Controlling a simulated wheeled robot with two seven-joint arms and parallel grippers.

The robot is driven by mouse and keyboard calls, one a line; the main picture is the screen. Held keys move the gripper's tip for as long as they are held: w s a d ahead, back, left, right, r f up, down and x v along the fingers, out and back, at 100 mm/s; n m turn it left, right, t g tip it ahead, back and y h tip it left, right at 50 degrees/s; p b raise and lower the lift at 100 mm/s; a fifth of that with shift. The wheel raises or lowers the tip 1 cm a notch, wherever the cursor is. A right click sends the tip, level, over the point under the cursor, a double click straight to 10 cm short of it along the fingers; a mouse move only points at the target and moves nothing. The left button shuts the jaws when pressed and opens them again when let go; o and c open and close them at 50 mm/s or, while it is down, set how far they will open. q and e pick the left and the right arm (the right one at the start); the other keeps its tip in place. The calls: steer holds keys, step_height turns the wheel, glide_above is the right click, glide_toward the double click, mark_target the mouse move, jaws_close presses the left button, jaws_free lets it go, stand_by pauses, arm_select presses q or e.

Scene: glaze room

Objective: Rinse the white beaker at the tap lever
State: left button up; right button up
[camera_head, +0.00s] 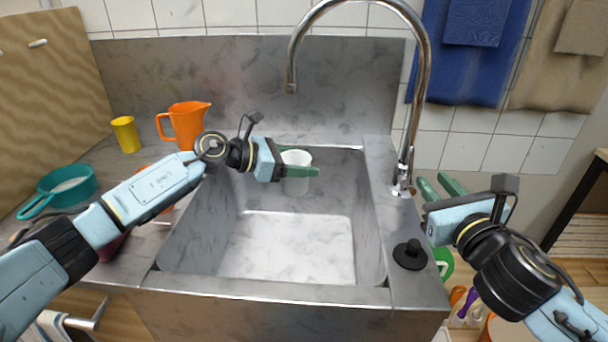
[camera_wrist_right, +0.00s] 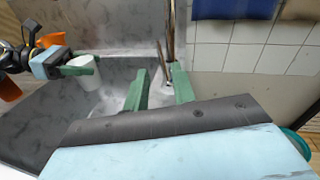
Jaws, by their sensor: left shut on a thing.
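The white beaker (camera_head: 296,187) is upright over the back of the sink basin, below the tap spout in the head view. My left gripper (camera_head: 300,171) is shut on it, with green fingers across its side hiding part of it. The beaker also shows in the right wrist view (camera_wrist_right: 88,80). The chrome tap (camera_head: 424,70) arches from the sink's right rim; its small lever (camera_head: 405,188) is at the base. No water stream shows at the spout. My right gripper (camera_head: 440,184) is open and empty, just right of the tap base.
An orange jug (camera_head: 188,124), a yellow cup (camera_head: 126,134) and a teal strainer (camera_head: 68,186) stand left of the sink (camera_head: 377,215). A black plug (camera_head: 410,254) lies on the right rim. Blue towels (camera_head: 462,75) hang behind. The basin's middle is clear.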

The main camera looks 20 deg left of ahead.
mark_target(410, 171)
steer(key=c, duration=0.5)
steer(key=shift+f, duration=0.1)
steer(key=w+a+m+g+y, duration=0.3)
steer(key=w+m, duration=0.3)
steer(key=m, duration=0.8)
steer(key=shift+w+a+g+y, duration=0.3)
steer(key=shift+a+y, duration=0.4)
steer(key=shift+a, duration=0.2)
